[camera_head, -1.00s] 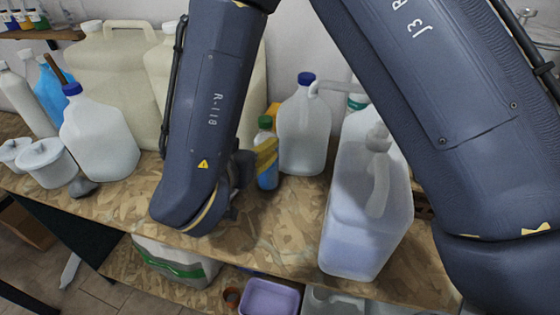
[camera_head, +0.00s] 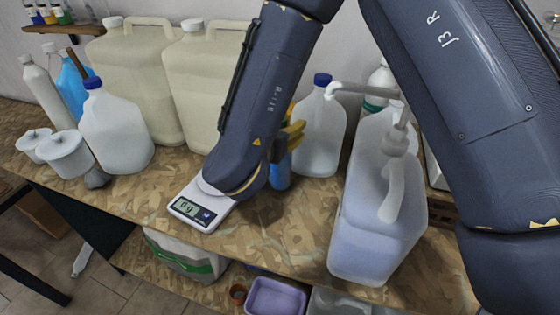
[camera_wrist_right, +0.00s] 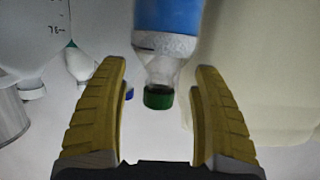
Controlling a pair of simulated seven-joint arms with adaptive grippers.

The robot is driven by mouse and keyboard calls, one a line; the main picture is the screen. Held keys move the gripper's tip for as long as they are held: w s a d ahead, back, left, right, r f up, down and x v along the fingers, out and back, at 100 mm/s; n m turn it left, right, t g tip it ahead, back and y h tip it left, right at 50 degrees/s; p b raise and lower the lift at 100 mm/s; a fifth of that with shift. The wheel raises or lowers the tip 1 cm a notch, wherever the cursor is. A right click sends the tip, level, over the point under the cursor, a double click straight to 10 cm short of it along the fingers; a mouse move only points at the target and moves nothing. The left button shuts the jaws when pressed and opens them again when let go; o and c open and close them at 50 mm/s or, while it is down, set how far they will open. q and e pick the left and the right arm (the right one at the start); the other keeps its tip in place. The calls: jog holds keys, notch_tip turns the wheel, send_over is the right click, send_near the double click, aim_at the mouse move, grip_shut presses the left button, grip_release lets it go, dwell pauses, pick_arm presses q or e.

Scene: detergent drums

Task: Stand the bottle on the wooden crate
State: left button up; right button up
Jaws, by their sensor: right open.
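The bottle is blue with a green cap. In the head view its blue body (camera_head: 281,173) shows below my right gripper, and its top is hidden behind the gripper. My right gripper (camera_head: 296,137) has yellow fingers and is open at the height of the bottle's upper part. In the right wrist view the bottle (camera_wrist_right: 163,45) appears upside down, its green cap between the open fingers (camera_wrist_right: 160,92), with gaps on both sides. A brown wooden edge (camera_head: 441,212), perhaps the wooden crate, shows behind the pump jug at the right; most of it is hidden. My left gripper is not in view.
A translucent pump jug (camera_head: 372,230) stands at the front right. A clear jug with a blue cap (camera_head: 320,135) stands just right of the bottle. A white scale (camera_head: 200,208) lies near the front edge. Large beige canisters (camera_head: 145,85) stand behind.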

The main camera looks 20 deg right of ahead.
grip_shut()
dwell(0.6)
